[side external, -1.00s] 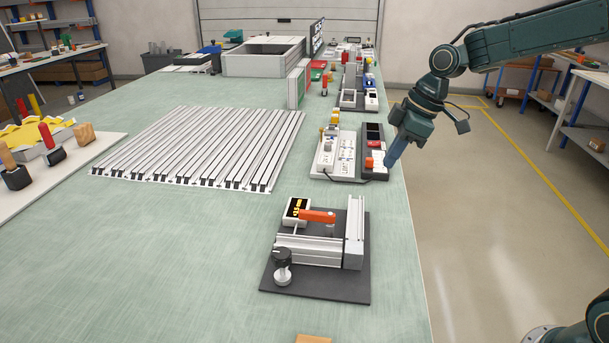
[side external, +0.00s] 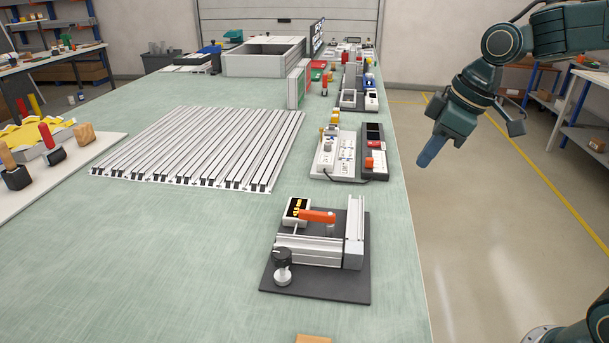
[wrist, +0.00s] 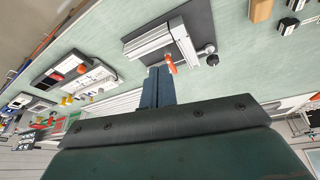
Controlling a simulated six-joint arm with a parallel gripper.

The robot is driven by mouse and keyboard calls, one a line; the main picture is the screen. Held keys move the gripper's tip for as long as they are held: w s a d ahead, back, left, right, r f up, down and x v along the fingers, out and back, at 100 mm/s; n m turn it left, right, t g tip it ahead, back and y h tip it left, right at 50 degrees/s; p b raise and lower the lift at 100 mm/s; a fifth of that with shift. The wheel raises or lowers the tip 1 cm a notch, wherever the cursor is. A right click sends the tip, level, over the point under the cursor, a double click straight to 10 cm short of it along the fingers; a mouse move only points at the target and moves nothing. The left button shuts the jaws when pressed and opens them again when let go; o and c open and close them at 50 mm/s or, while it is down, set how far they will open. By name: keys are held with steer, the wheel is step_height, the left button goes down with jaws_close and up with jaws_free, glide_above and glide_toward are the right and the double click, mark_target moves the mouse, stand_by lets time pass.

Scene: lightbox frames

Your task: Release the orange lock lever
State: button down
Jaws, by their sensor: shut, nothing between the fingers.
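The orange lock lever (side external: 318,216) lies roughly level across the top of a small aluminium-profile fixture (side external: 308,251) on a dark base plate (side external: 320,288). In the wrist view the lever (wrist: 171,64) shows just beyond my fingertips, partly overlapped by the fixture's rail. My gripper (side external: 424,164) is shut and empty. It hangs beyond the table's right edge, up and to the right of the fixture, clearly apart from the lever. In the wrist view my shut blue fingers (wrist: 158,78) point toward the fixture.
A black knob (side external: 282,257) stands at the fixture's front left, and a small display box (side external: 297,209) at its back left. A control panel (side external: 340,153) lies behind the fixture. A slotted aluminium plate (side external: 200,147) lies to the left. The table between is clear.

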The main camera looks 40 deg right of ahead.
steer(key=shift+s+a+r, duration=0.1)
steer(key=shift+s+r, duration=0.1)
steer(key=shift+s, duration=0.4)
steer(key=shift+s+m, duration=0.15)
steer(key=shift+m, duration=0.15)
steer(key=s+m+t+h, duration=0.1)
steer(key=s+m, duration=0.4)
steer(key=s, duration=1)
steer(key=shift+s+f+t+h, duration=0.2)
steer(key=shift+f+t+h, duration=0.1)
steer(key=shift+f+t, duration=0.1)
